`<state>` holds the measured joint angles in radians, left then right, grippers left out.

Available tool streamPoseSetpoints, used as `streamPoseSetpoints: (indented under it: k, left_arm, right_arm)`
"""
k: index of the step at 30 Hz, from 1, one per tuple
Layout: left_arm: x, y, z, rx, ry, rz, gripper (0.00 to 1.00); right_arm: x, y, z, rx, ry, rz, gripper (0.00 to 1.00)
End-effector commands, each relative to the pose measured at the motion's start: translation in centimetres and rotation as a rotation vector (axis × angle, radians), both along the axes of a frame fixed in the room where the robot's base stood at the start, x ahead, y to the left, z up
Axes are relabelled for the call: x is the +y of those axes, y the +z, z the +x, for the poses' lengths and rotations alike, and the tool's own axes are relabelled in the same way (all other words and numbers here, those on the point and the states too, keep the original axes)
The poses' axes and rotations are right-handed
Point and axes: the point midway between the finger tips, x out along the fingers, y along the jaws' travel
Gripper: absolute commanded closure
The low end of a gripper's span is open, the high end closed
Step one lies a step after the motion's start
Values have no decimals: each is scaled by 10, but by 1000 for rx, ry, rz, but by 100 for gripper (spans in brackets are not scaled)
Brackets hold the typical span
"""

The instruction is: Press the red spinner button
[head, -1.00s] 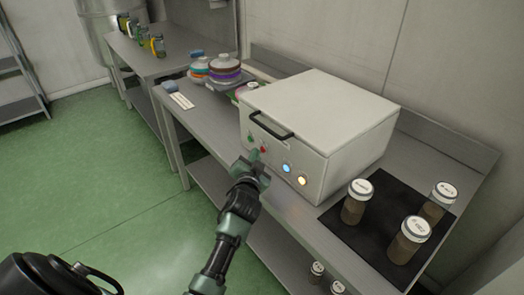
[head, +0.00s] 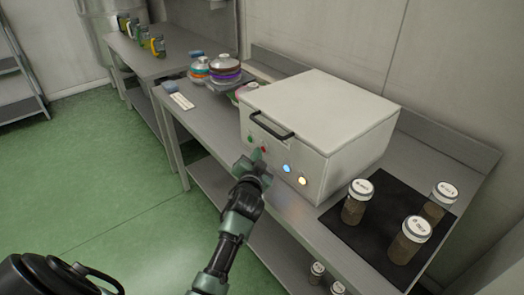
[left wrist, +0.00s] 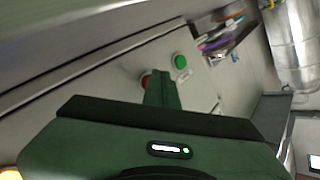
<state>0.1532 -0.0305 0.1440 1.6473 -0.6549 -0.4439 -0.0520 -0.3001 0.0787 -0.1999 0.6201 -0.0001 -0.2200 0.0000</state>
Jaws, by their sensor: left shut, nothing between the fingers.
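The spinner is a pale box (head: 325,112) with a black handle on the bench. Its front carries a row of small buttons. The red button (head: 264,149) sits between a green button (head: 250,140) and a lit blue one (head: 287,168). My left gripper (head: 257,156) is shut and empty, its tips just in front of the panel by the red button. In the left wrist view the fingertips (left wrist: 161,80) partly cover the red button (left wrist: 146,77), with the green button (left wrist: 180,62) beside it. I cannot tell whether they touch. My right gripper is not in view.
A lit yellowish-white button (head: 302,181) is at the panel's right end. Several lidded jars (head: 409,240) stand on a black mat (head: 350,235) at right. Stacked coloured discs (head: 225,75) lie behind the spinner's left side. Green floor is clear at left.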

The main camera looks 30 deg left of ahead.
Motion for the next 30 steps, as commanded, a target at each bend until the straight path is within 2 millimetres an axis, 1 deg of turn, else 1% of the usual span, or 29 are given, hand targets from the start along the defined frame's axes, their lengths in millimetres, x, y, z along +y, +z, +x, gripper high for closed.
streamPoseSetpoints:
  k: [8, 18, 27, 30]
  left_arm:
    - [0, 1, 0, -1, -1, 0, 100]
    - [5, 2, -14, -1, 0, -1, 100]
    - [6, 1, -15, -1, 0, -1, 100]
    - [8, 2, -19, 0, 0, 0, 100]
  right_arm:
    - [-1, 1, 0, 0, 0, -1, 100]
    - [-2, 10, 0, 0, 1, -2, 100]
    - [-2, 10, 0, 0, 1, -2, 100]
    - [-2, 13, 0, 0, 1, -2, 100]
